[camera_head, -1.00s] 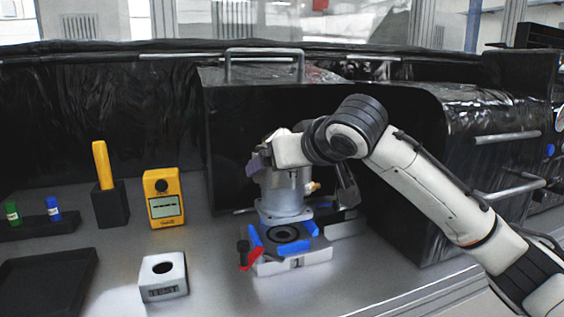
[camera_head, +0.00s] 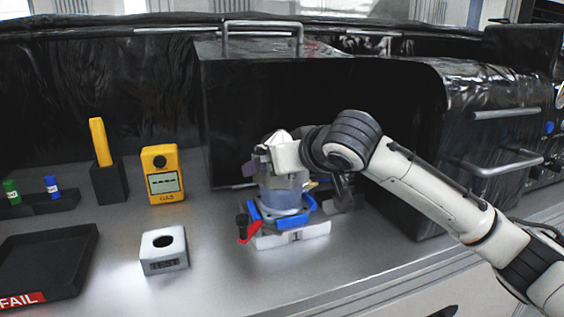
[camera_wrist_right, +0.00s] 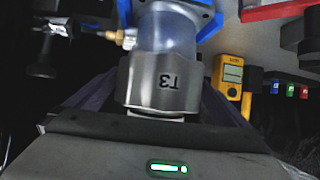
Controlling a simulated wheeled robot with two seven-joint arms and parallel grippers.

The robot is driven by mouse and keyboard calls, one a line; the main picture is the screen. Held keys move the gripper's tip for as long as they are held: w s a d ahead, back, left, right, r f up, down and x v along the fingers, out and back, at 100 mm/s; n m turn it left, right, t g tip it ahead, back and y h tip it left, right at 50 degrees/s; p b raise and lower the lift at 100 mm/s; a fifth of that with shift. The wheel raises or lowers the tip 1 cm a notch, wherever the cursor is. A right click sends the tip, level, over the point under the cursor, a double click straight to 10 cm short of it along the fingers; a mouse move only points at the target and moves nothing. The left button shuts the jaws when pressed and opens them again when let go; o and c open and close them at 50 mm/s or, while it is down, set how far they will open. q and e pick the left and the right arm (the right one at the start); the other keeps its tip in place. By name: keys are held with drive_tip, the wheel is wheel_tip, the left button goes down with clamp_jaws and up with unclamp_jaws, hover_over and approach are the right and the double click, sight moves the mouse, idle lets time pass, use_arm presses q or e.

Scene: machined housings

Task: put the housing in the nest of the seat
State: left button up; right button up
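The housing (camera_head: 283,197) is a grey metal cylinder with a wider collar marked T3 and a brass fitting. It stands upright at the seat (camera_head: 292,239), a pale block labelled 1 with blue corner guides. Its flange is down among the blue guides; I cannot tell whether it rests fully on the bottom. My right gripper (camera_head: 279,165) is shut around the housing's upper part. In the right wrist view the housing (camera_wrist_right: 165,80) lies between the dark purple fingers (camera_wrist_right: 160,100), with a blue guide (camera_wrist_right: 205,20) beyond. My left gripper is in neither view.
A red-handled clamp (camera_head: 248,232) sits at the seat's left front. To the left stand a grey TEST block (camera_head: 163,262), a yellow gas meter (camera_head: 163,185), a black holder with a yellow handle (camera_head: 104,160) and a FAIL tray (camera_head: 60,262). A dark machine casing (camera_head: 225,120) stands close behind.

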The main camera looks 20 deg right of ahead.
drive_tip(key=v, duration=1.2)
drive_tip(key=shift+b, duration=0.35)
drive_tip(key=shift+r, duration=0.1)
idle(0.5)
